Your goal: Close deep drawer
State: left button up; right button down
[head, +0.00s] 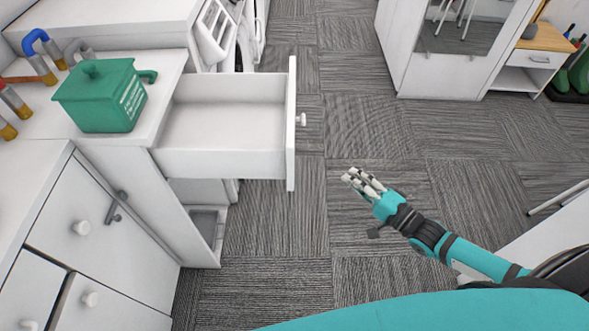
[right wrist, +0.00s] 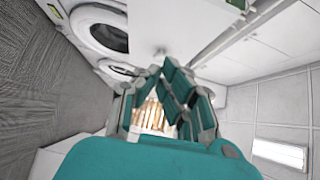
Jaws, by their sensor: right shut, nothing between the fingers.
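The white deep drawer (head: 225,128) is pulled far out of the white cabinet on the left in the head view, and its inside looks empty. Its front panel (head: 291,130) faces right and bears a small round knob (head: 301,119). My right gripper (head: 351,177) is shut and empty. It is to the right of and nearer than the drawer front, apart from it, over the carpet. The right wrist view shows the fingers (right wrist: 168,95) close up. My left gripper is out of view.
A green box-like container (head: 100,97) stands on the cabinet top by the drawer. Below the drawer is an open cabinet space (head: 205,230). A white mirrored cabinet (head: 445,60) stands at the back right. Grey carpet (head: 330,120) is clear right of the drawer.

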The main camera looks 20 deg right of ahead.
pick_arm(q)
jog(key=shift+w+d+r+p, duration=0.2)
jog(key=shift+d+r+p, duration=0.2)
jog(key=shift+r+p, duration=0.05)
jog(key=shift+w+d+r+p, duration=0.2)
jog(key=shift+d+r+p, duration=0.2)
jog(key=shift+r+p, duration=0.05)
pick_arm(e)
jog(key=s+a+x, duration=0.1)
jog(key=a+x, duration=0.1)
jog(key=x, duration=1)
jog(key=shift+w+a+r, duration=0.2)
jog(key=shift+a+r, duration=0.1)
jog(key=shift+a, duration=0.1)
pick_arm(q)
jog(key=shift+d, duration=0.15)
